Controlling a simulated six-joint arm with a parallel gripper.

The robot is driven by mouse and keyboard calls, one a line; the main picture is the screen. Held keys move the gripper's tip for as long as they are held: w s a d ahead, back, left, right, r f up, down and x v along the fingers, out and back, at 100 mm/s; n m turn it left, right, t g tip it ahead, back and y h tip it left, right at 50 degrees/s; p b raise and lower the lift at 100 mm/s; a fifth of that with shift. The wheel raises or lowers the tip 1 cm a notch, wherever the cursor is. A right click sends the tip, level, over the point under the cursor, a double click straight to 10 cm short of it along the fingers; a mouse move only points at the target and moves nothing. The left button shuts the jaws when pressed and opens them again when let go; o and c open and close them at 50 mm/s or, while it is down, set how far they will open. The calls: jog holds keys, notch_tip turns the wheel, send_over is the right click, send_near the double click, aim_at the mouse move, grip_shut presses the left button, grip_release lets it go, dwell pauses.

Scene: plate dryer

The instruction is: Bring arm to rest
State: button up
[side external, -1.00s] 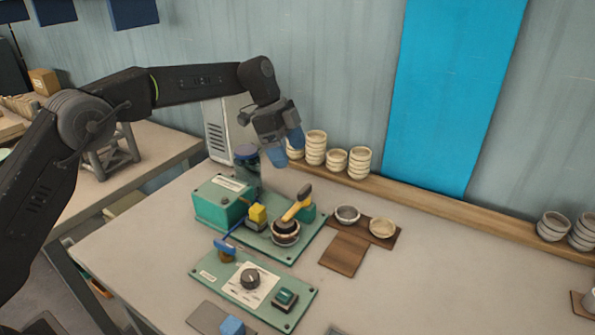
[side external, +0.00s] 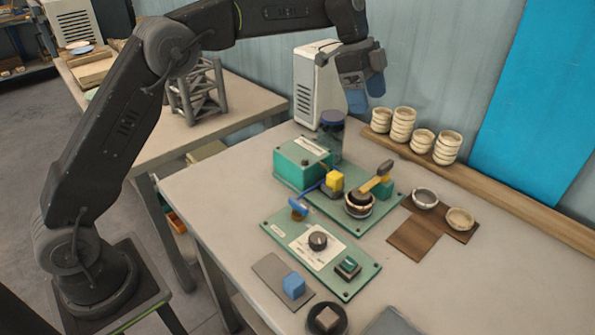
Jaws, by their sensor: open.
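My gripper (side external: 367,97) has blue fingertips and points down. It is open and empty, in the air above the back of the table, near the wall. Below and left of it stands a dark-topped cylinder (side external: 332,122) behind a green machine (side external: 303,162) on a green base plate. The gripper looks apart from everything under it. A yellow block (side external: 334,181), a round dark fixture (side external: 359,203) and a yellow arm with a dark end (side external: 373,181) sit on the same plate.
A control panel with a black knob (side external: 318,240) and a green button (side external: 348,266) lies in front. A blue block (side external: 293,285) is on a grey pad. Stacked bowls (side external: 402,124) line the back ledge. The table's right side is clear.

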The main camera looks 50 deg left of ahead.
jog(key=s+a+r+n+t+y, duration=0.15)
jog(key=s+r+n, duration=0.25)
jog(key=s, duration=0.5)
jog(key=s+a+r+n+t+y, duration=0.1)
jog(key=s+a+r+n, duration=0.25)
jog(key=s, duration=0.65)
jog(key=s+a+f+n+t+y, duration=0.1)
jog(key=s+f+n, duration=0.3)
jog(key=s, duration=0.4)
jog(key=s+a+f+n+t, duration=0.1)
jog(key=s+f+n, duration=0.3)
jog(key=s, duration=0.5)
jog(key=shift+f+y, duration=0.35)
jog(key=shift+f, duration=0.1)
jog(key=shift+w, duration=0.1)
jog(key=shift+c, duration=0.4)
